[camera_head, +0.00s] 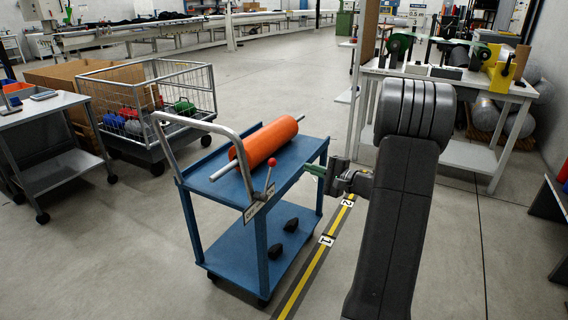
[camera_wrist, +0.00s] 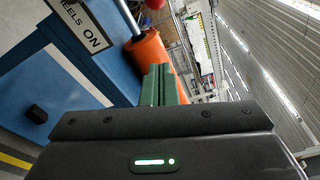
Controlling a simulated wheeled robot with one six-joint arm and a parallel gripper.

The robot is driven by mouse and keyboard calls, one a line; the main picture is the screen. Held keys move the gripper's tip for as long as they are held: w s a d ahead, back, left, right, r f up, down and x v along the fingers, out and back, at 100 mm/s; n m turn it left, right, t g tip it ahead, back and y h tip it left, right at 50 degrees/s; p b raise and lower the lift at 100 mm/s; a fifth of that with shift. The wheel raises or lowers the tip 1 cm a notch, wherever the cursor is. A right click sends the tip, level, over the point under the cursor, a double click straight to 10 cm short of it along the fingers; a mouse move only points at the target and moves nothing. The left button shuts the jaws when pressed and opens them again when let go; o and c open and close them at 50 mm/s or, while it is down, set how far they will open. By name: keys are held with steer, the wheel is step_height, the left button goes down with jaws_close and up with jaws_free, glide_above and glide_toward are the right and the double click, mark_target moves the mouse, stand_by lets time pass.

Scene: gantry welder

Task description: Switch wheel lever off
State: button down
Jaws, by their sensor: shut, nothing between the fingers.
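The wheel lever (camera_head: 270,174) is a thin rod with a red ball knob, standing at the near end of a blue cart (camera_head: 207,174). Its red ball (camera_wrist: 155,4) shows at the top edge of the wrist view; the rod is not clear there.
A wire cage trolley (camera_head: 192,72) stands behind left, a workbench (camera_head: 455,85) behind right. Floor to the right is clear.

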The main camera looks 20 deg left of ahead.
mark_target(268, 177)
steer(key=s+a+b, duration=0.1)
steer(key=a+b, duration=0.1)
steer(key=a, duration=0.7)
steer(key=shift+s+r, duration=0.35)
steer(key=shift+r, duration=0.05)
